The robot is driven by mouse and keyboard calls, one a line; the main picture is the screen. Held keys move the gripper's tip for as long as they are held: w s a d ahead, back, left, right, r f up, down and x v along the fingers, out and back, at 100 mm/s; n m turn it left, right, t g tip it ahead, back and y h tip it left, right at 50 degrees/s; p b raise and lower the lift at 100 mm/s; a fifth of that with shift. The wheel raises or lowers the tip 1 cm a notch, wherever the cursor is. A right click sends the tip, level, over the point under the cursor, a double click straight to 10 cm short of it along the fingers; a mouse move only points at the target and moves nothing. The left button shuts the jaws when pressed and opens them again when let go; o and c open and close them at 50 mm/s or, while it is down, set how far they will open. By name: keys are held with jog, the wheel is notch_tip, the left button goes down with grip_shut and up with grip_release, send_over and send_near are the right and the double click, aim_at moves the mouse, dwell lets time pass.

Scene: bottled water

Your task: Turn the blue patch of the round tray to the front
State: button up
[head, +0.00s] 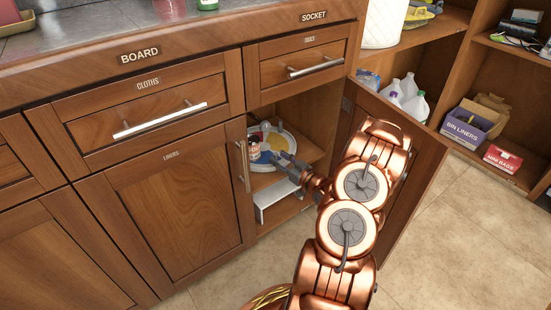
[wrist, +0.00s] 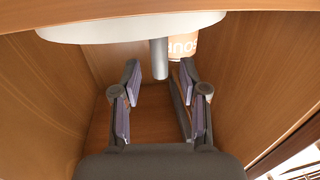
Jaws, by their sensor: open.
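The round tray (head: 307,147) is a white-rimmed disc inside the open cupboard, with coloured patches on it. A blue patch (head: 278,143) shows on it, partly hidden by my gripper and a can. The tray's pale edge (wrist: 95,30) shows at the top of the wrist view, which looks upside down. A grey peg (wrist: 159,60) on the tray lies between my fingers. A soup can (wrist: 183,48) is beside the peg. My gripper (wrist: 159,82) is open, one finger on each side of the peg, with gaps visible. In the head view my gripper (head: 284,161) reaches into the cupboard at the tray.
Wooden cupboard walls are close on both sides. The open door (head: 400,185) stands to the right of my arm. A white bracket-like thing (head: 280,205) is below the tray. Jugs (head: 412,97) and a bin liners box (head: 470,125) are at the right. The floor in front is clear.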

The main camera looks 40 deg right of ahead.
jog(key=shift+w+b, duration=0.3)
jog(key=shift+w, duration=1)
grip_shut()
